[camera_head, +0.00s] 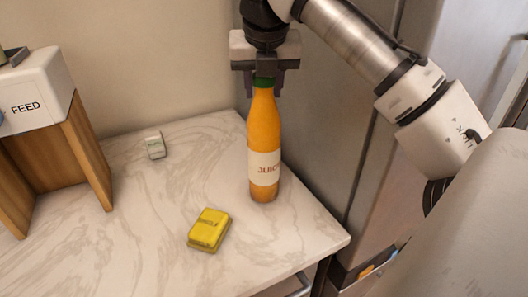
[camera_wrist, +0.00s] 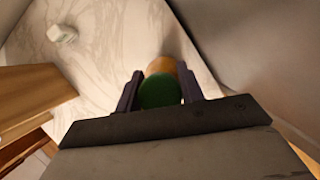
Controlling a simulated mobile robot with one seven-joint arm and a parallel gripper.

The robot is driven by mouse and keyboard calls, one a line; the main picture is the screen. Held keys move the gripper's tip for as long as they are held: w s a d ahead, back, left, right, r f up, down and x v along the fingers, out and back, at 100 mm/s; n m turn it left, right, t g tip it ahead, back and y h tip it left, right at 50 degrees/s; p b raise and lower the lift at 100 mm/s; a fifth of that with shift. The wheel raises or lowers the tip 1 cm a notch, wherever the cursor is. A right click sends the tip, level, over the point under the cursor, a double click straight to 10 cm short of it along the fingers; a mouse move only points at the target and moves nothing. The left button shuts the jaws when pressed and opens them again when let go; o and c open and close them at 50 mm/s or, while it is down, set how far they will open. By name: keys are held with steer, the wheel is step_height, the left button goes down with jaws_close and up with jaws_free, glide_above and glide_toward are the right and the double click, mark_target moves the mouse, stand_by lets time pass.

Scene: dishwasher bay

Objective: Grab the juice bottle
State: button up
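The juice bottle (camera_head: 263,142) is orange with a pale label and a green cap, and stands upright on the marble counter near its right edge. My gripper (camera_head: 264,92) is directly above it, pointing down, with its fingers on either side of the green cap. In the wrist view, the bottle's green cap (camera_wrist: 160,91) lies between the two dark fingers of my gripper (camera_wrist: 160,88). The fingers are apart, and a small gap seems to show beside the cap. Whether either finger touches the bottle is hard to see.
A yellow packet (camera_head: 209,229) lies on the marble counter (camera_head: 120,250) in front of the bottle. A small white-green box (camera_head: 154,145) lies further back. A white dispenser marked FEED (camera_head: 30,95) on wooden supports stands at left. A grey appliance wall (camera_head: 325,110) is close at right.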

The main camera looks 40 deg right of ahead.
jaws_close()
steer(key=shift+r, duration=0.2)
